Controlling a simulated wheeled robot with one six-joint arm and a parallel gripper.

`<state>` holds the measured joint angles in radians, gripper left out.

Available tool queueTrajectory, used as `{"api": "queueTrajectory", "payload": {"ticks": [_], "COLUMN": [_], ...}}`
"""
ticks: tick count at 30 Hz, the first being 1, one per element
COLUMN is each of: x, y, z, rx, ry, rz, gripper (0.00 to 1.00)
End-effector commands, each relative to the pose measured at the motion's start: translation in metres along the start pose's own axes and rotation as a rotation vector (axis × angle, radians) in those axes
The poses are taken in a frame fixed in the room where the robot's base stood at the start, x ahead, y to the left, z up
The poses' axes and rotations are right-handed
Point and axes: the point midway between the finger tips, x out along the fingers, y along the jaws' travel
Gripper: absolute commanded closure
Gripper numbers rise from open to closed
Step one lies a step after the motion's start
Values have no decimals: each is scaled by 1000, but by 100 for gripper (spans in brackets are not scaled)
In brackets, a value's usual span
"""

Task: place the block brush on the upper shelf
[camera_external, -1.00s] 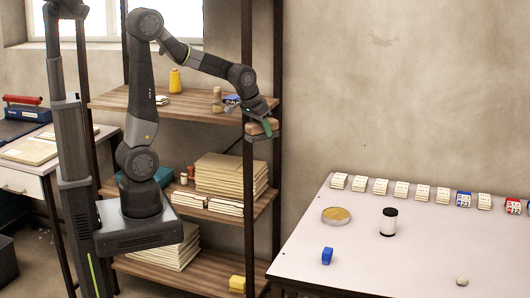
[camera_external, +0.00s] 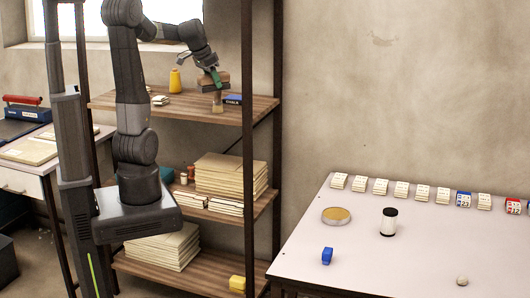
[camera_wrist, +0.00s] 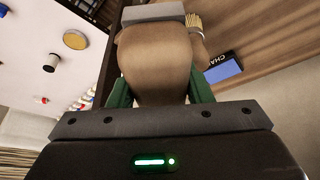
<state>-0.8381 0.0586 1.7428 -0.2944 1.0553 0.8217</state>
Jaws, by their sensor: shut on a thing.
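The block brush (camera_external: 211,83) is a brown wooden block held by my gripper (camera_external: 216,77) above the upper shelf (camera_external: 170,110). In the wrist view the brush (camera_wrist: 155,65) fills the space between the green fingers of my gripper (camera_wrist: 158,92), with a grey strip at its far end. The external view shows the brush just above a small upright brush (camera_external: 217,104) on the shelf; I cannot tell whether they touch. A blue chalk box (camera_external: 233,99) stands to the right of it.
A yellow spool (camera_external: 174,80) and a small pale stack (camera_external: 160,100) stand on the upper shelf's left part. The dark front post (camera_external: 247,130) rises at the right. The white table (camera_external: 400,260) is at the right.

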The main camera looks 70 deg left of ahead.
Motion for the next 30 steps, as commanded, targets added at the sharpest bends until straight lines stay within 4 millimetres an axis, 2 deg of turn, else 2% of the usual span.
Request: {"api": "queueTrajectory", "payload": {"ticks": [1,3,8,18,24,30], "x": [-7,-14,-16,-2,10,22], "y": [-14,-31,-70,-150,-196,-231], "z": [-5,-11,-31,-59,-65,-62], "rx": [30,99,293,722,968,1166], "ry": [0,0,-1,-2,-2,-2], "rz": [14,42,125,302,404,485], "gripper": [80,80,80,80,80,80]}}
